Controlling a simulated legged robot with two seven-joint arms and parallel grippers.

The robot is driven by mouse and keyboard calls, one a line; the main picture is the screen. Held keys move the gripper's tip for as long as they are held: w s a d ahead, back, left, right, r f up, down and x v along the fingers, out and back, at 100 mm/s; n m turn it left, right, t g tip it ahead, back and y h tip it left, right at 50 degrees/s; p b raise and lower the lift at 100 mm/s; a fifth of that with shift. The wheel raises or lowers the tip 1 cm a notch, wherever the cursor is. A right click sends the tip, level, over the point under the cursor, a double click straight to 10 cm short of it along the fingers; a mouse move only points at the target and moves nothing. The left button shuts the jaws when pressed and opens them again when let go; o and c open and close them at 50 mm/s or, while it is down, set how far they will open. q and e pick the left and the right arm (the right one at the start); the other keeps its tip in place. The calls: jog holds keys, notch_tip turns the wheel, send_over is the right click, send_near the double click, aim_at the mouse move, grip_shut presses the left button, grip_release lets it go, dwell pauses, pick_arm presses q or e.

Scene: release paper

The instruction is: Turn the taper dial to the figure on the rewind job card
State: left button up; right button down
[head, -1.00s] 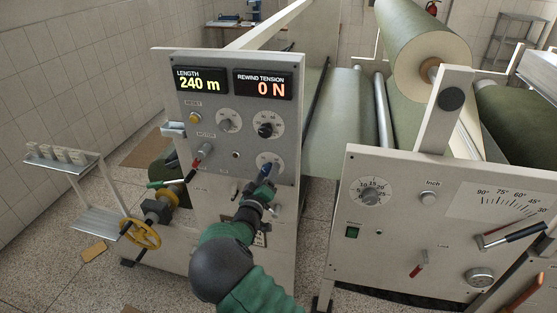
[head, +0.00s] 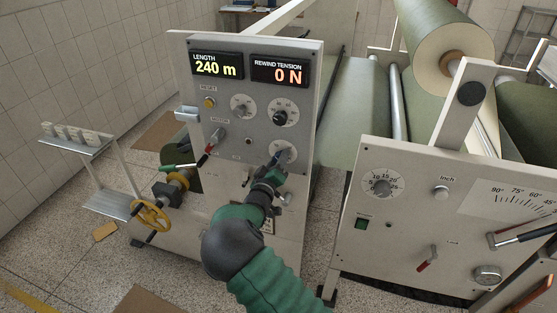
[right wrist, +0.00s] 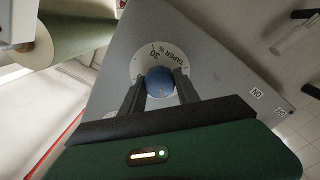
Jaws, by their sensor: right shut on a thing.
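The taper dial (head: 285,152) is a white round scale with a blue knob, low on the grey control panel. In the right wrist view its blue knob (right wrist: 160,82) sits between my fingers, with "TAPER %" and "30" readable on the scale. My right gripper (head: 275,164) is shut on this knob; it also shows in the right wrist view (right wrist: 159,88). The knob's pointer and most figures are hidden or too small to read. A small card or plate (head: 268,226) is partly hidden behind my right arm and cannot be read. My left gripper is out of view.
Displays read length 240 m (head: 216,66) and rewind tension 0 N (head: 279,71). A second panel (head: 410,225) stands right.

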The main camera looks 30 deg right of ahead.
jog(key=shift+f+m+b, duration=0.2)
jog(key=shift+m+b, duration=0.9)
jog(key=shift+m, duration=0.1)
jog(key=m+b, duration=1)
jog(key=shift+s+f+m, duration=0.1)
jog(key=shift+m, duration=0.2)
jog(key=m+b, duration=0.3)
jog(key=shift+d, duration=0.1)
jog(key=shift+m+b, duration=0.55)
jog(key=shift+m, duration=0.15)
jog(key=shift+r, duration=0.2)
